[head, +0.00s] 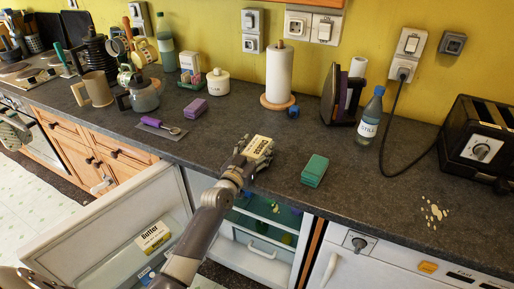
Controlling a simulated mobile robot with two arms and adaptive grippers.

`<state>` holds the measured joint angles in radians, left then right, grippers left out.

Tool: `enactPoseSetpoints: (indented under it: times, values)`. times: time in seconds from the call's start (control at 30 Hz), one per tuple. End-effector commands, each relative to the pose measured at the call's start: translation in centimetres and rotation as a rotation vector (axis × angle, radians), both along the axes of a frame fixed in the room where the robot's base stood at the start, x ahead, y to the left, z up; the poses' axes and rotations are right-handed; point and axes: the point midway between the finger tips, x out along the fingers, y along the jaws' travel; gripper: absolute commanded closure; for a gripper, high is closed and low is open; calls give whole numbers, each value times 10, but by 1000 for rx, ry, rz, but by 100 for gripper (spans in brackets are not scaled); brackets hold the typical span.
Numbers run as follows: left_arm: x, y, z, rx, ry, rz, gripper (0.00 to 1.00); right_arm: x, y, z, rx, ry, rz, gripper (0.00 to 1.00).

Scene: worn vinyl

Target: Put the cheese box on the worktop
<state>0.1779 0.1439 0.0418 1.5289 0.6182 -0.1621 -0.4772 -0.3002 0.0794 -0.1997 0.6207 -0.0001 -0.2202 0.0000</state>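The cheese box (258,146) is a small pale yellow carton with dark lettering, at the middle of the head view. It is over the front part of the dark worktop (225,143). My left gripper (254,157) reaches up from below, with its fingers around the near part of the box, and appears shut on it. The fingers hide part of the box's near end and sides. I cannot tell whether its underside touches the worktop. My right gripper is not in view.
The paper towel roll (279,76) stands behind. Below, the fridge door (110,225) is open, with a butter box (153,237) in it. Crumbs (433,211) lie right.

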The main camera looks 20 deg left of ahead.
Motion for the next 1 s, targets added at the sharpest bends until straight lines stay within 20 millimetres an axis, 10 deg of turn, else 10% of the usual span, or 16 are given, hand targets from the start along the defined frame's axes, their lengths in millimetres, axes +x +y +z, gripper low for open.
enactPoseSetpoints:
  times: [0.47, 1.0]
  values:
    - [-4, 0, 3, 0, 0, 0, 30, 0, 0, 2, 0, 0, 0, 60]
    - [-95, 3, 2, 0, 1, 0, 30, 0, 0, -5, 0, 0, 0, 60]
